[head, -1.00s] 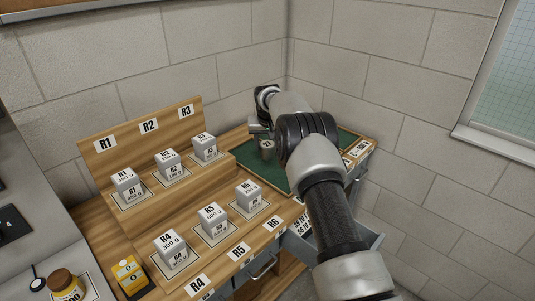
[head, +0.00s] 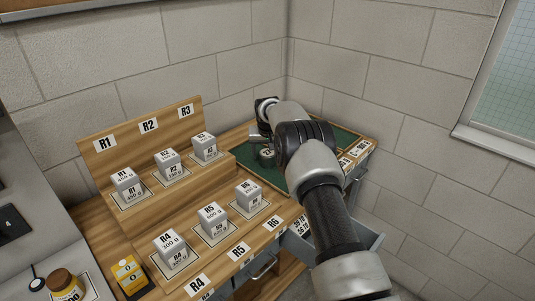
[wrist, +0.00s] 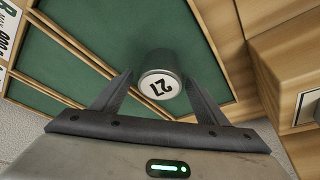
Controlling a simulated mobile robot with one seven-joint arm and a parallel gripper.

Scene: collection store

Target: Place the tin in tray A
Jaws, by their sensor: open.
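The tin is a dark grey-green cylinder with a round white label reading 27 on top. It appears upright on a green surface in the wrist view (wrist: 158,80), and it also shows beside the arm in the head view (head: 266,159). My gripper (wrist: 158,87) is open, with one finger on each side of the tin and a visible gap at each side. In the head view my gripper (head: 259,134) is over the tin's back edge. The green-lined tray area (head: 262,177) has wooden dividers. I cannot read which compartment is tray A; my arm hides part of it.
Stepped wooden racks with labelled grey blocks (head: 213,215) stand left of the green area. A wooden block-like edge (wrist: 285,60) is close on the right in the wrist view. An open drawer (head: 365,240) juts out below. A brown jar (head: 64,283) stands front left.

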